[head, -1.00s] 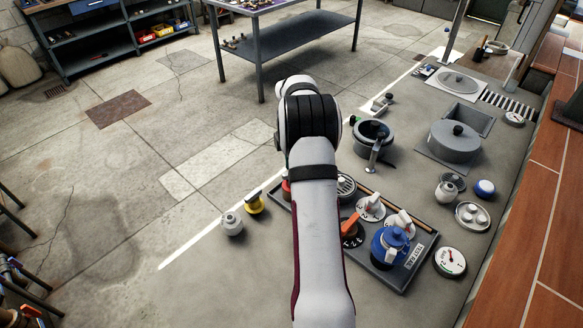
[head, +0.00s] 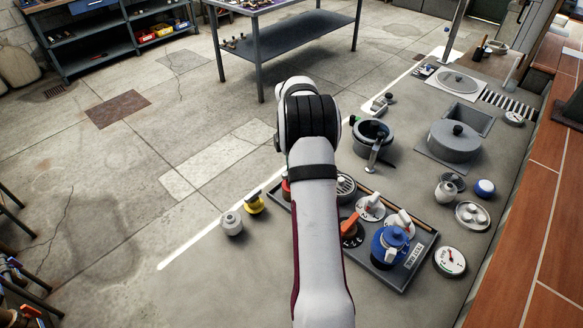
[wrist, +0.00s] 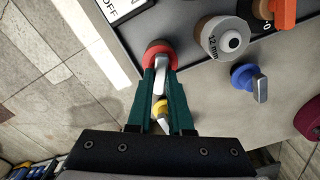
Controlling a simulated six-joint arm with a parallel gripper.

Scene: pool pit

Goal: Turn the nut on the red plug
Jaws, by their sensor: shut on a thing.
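The red plug (wrist: 160,50) is a round red piece with a grey metal tab-like nut (wrist: 159,79) on it, in the upper middle of the wrist view. My gripper (wrist: 161,80) has two teal fingers, one on each side of the grey nut, and is shut on it. The fingertips reach the red rim. In the head view only a sliver of the red plug (head: 286,190) shows beside my arm, at the left edge of the dark tray (head: 410,272). My arm hides the gripper there.
Orange and white switches and a blue-topped piece (head: 390,246) sit on the tray. A round gauge (head: 450,261) lies to its right.

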